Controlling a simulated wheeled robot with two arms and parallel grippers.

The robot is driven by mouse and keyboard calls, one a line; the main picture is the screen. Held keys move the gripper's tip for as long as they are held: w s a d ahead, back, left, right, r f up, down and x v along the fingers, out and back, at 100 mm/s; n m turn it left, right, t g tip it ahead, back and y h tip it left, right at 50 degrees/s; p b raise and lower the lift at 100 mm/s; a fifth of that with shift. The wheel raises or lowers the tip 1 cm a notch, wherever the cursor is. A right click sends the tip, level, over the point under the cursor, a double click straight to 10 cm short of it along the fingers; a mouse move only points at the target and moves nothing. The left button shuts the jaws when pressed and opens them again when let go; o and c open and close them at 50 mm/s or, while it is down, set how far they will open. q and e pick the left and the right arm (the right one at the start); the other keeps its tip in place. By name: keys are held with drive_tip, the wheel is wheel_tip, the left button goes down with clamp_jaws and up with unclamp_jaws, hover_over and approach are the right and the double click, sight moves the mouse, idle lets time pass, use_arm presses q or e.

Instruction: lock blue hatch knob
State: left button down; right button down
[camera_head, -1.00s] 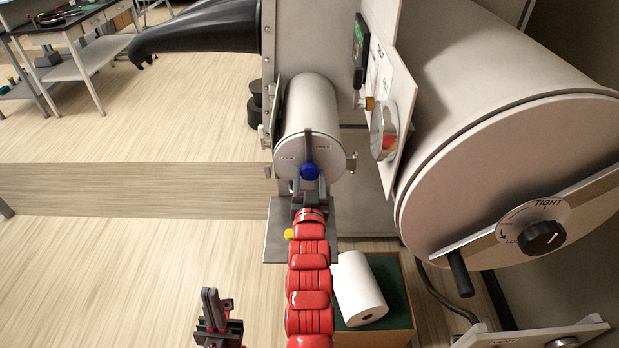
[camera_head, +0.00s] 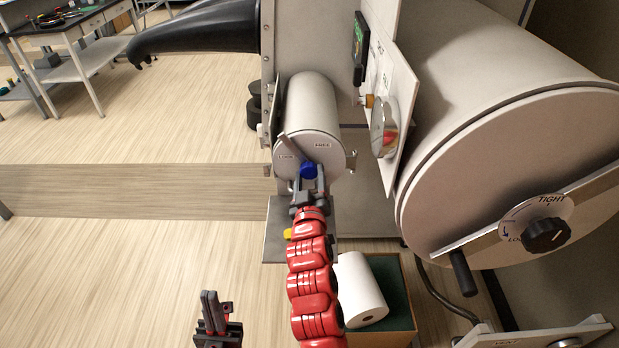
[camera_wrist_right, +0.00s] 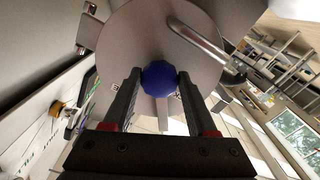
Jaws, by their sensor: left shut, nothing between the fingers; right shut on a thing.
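The blue knob (camera_head: 308,171) sits on the round end of the small white hatch (camera_head: 309,112). A grey lever at the knob points up and left, toward the left label, while the label marked FREE is at the upper right. My right gripper (camera_head: 309,184) is shut on the blue knob. In the right wrist view the blue knob (camera_wrist_right: 159,78) lies between the fingertips of my right gripper (camera_wrist_right: 158,82). My left gripper (camera_head: 212,305) is shut and empty, low in the head view, well away from the hatch.
A large white drum with a TIGHT dial (camera_head: 546,235) and a black handle (camera_head: 463,273) stands to the right. A grey shelf (camera_head: 275,240) lies below the hatch. A white roll (camera_head: 359,290) is at lower right. A black glove (camera_head: 195,30) sticks out at upper left.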

drive_tip(key=n, duration=0.4)
drive_tip(key=shift+r+n, duration=0.15)
drive_tip(key=shift+n, duration=0.15)
drive_tip(key=n+p, duration=0.1)
drive_tip(key=n, duration=0.5)
drive_tip(key=shift+d+p, duration=0.1)
drive_tip(key=shift+p, duration=0.2)
drive_tip(key=shift+n, duration=0.4)
drive_tip(key=shift+c, duration=1)
unclamp_jaws()
drive_tip(key=shift+s, duration=0.1)
